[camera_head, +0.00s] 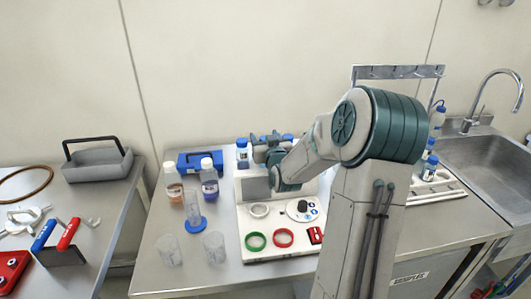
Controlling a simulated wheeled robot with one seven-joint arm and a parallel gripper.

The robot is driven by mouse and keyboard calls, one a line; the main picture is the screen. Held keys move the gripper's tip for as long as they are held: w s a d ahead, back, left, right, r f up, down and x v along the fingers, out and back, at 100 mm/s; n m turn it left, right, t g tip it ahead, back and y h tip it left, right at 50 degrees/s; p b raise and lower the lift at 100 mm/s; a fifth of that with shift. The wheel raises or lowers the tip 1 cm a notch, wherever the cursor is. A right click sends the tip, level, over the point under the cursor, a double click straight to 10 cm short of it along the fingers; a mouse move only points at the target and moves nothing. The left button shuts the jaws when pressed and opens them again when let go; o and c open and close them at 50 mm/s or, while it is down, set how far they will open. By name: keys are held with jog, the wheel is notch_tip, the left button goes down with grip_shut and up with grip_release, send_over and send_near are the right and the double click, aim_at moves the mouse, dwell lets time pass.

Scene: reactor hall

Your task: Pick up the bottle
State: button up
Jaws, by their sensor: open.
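Several bottles are in view, and which one is meant I cannot tell. A blue-capped bottle (242,150) stands at the back of the white station, left of my gripper. My gripper (266,144) is open, over the back of the station. Its fingers are small and partly hidden by my wrist. More blue caps (287,138) show just behind and right of it, with their bodies hidden by my arm.
A blue holder (198,161), a clear cylinder on a blue base (194,213) and clear beakers (169,251) stand at left. The white station (285,249) carries green and red rings. Blue-capped bottles (429,167) and a sink (490,185) are at right. A gap separates the left table.

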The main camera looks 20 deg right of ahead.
jog(key=c, duration=1.1)
jog(key=shift+o, duration=0.2)
jog(key=shift+r, duration=0.1)
jog(key=shift+r, duration=0.8)
notch_tip(320, 180, up, 2)
jog(key=shift+r+b, duration=0.25)
jog(key=shift+b, duration=0.15)
jog(key=s+d+r, duration=0.5)
jog(key=s+r, duration=0.1)
jog(key=s, duration=0.4)
jog(key=shift+d+r, duration=0.4)
jog(key=shift+o, duration=0.3)
jog(key=shift+s, duration=0.1)
jog(key=shift+c, duration=0.3)
